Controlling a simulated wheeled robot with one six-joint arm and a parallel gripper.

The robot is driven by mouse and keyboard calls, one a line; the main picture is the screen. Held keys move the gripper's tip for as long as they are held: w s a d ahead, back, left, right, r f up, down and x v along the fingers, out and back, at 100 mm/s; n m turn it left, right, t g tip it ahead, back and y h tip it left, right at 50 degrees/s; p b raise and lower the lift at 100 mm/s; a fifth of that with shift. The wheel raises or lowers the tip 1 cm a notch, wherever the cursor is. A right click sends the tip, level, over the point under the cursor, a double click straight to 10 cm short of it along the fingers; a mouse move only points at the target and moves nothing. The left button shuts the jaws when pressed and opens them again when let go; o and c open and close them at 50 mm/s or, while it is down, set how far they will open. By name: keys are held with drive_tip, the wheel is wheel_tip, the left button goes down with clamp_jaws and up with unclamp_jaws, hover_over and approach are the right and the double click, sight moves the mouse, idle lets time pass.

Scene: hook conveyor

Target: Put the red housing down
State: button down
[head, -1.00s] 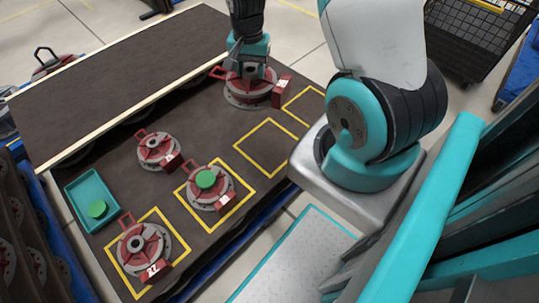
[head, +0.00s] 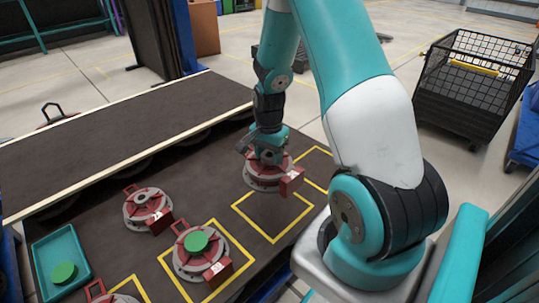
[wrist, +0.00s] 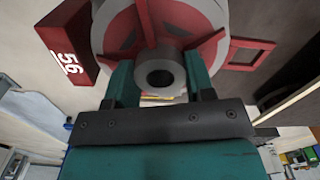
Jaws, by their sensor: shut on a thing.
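My gripper (head: 267,157) is shut on the red housing (head: 262,179), a round grey-and-red part with a loop handle and a red tag block. In the wrist view the fingers (wrist: 160,80) hold the grey central hub of the housing (wrist: 200,20), and its tag reads 56. In the head view the housing is near the back edge of an empty yellow-outlined square (head: 244,217). I cannot tell whether it touches the dark table. A second yellow outline (head: 320,149) lies to its right, partly hidden by my arm.
A housing with a green disc (head: 197,262) stands in a yellow square, and another housing (head: 148,209) stands behind it. A third (head: 110,297) is cut off below. A teal tray (head: 46,248) holds a green disc (head: 64,273). A raised dark belt (head: 120,125) runs behind.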

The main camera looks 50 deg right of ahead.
wheel_tip(320, 180, down, 14)
drive_tip(key=b, duration=0.4)
drive_tip(key=shift+r, duration=0.2)
drive_tip(key=shift+f, duration=0.2)
drive_tip(key=shift+c, duration=2.4)
unclamp_jaws()
